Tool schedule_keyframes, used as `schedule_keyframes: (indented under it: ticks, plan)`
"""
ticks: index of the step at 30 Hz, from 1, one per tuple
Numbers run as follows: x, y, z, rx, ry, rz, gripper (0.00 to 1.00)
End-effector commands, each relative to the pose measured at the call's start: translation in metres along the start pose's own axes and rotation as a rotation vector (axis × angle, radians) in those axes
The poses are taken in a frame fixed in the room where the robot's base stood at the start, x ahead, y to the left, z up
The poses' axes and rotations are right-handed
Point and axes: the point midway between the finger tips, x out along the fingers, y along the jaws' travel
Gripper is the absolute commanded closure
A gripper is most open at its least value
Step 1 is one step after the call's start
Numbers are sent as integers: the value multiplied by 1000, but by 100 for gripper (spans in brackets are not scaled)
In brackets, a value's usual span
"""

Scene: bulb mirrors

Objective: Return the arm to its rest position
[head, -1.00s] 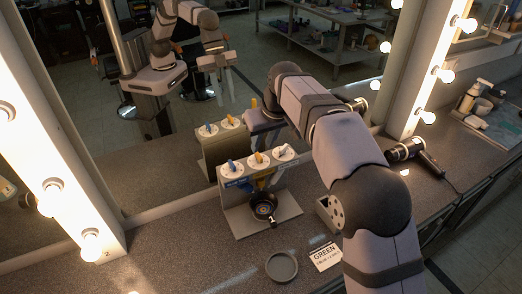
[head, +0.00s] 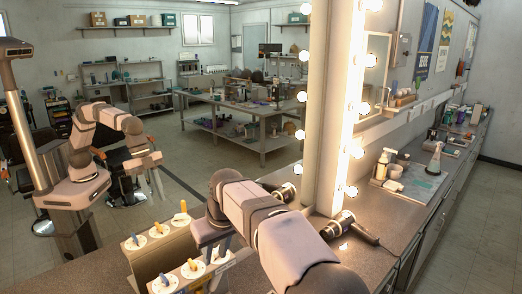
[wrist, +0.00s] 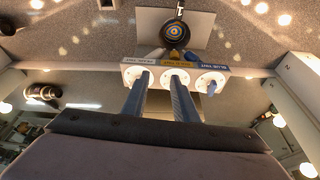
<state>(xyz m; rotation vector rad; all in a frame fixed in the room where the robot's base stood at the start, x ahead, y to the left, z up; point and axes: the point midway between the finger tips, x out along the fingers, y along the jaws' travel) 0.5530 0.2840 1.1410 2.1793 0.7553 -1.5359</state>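My gripper (head: 213,248) is in front of the mirror, close to the white dial stand (head: 168,284), at the lower middle of the head view. In the wrist view my gripper (wrist: 160,80) has its two fingers apart, with nothing held between them. The fingertips overlap the row of white dials on the stand (wrist: 128,84) in that view; I cannot tell the gap. My arm (head: 290,240) reaches from the bottom right of the head view, bent over the counter.
Bottles (head: 383,165) stand farther right.

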Motion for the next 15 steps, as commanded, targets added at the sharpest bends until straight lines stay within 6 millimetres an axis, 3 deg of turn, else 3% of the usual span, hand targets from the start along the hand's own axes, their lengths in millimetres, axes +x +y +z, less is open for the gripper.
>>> schedule_keyframes:
  ticks: [6, 10, 15]
  plan:
    - [1, 55, 87, 167, -83, 45, 73]
    - [2, 76, 149, 270, -133, 68, 73]
    - [3, 88, 237, 401, -199, 94, 73]
